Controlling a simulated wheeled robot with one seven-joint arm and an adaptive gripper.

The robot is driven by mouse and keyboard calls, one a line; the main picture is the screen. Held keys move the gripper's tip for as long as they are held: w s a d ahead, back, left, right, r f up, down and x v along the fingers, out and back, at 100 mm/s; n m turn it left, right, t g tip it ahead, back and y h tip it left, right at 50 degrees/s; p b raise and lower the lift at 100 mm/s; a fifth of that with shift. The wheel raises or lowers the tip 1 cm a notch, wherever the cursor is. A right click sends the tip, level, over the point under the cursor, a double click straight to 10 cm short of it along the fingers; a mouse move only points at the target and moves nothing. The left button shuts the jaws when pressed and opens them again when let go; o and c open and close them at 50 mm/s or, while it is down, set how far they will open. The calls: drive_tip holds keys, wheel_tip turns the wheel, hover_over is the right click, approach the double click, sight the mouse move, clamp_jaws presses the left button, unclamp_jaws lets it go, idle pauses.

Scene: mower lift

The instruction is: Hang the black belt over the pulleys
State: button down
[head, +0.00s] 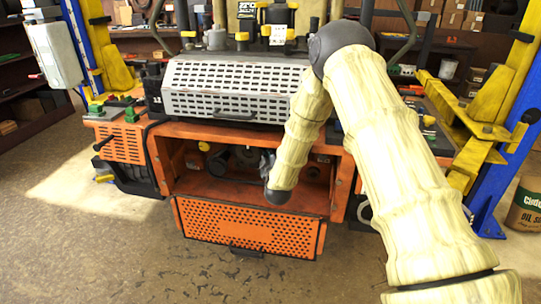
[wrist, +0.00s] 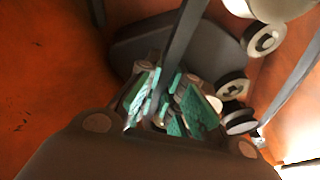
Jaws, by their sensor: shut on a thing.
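In the wrist view my gripper (wrist: 172,108), with teal finger pads, is shut on the black belt (wrist: 184,45). The belt shows as a dark strip running up from between the fingers to the top edge. Pulleys (wrist: 262,38) with pale faces and dark rims stand right of the fingers, with another pulley (wrist: 236,86) lower down. I cannot tell whether the belt touches any pulley. In the head view my gripper (head: 267,163) is a dark shape at the open orange housing (head: 330,175), partly hidden by my arm. Round pulley-like parts (head: 218,160) show dimly inside.
The orange front panel (head: 250,228) hangs folded down below the opening. A grey slotted cover (head: 235,92) lies above it. Blue and yellow lift posts (head: 510,110) stand either side. In the wrist view orange walls (wrist: 45,70) enclose the gripper closely. The floor in front is clear.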

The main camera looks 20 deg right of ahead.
drive_tip(key=shift+w+d, duration=0.4)
drive_tip(key=shift+w, duration=0.2)
drive_tip(key=shift+a+f+b, duration=0.15)
drive_tip(key=shift+f+b, duration=0.35)
drive_tip(key=shift+b, duration=0.05)
idle(0.5)
drive_tip(key=c, duration=1.5)
unclamp_jaws()
drive_tip(key=shift+a+f, duration=0.1)
drive_tip(key=shift+s, duration=0.1)
drive_tip(key=v, duration=1.1)
drive_tip(key=shift+s, duration=0.4)
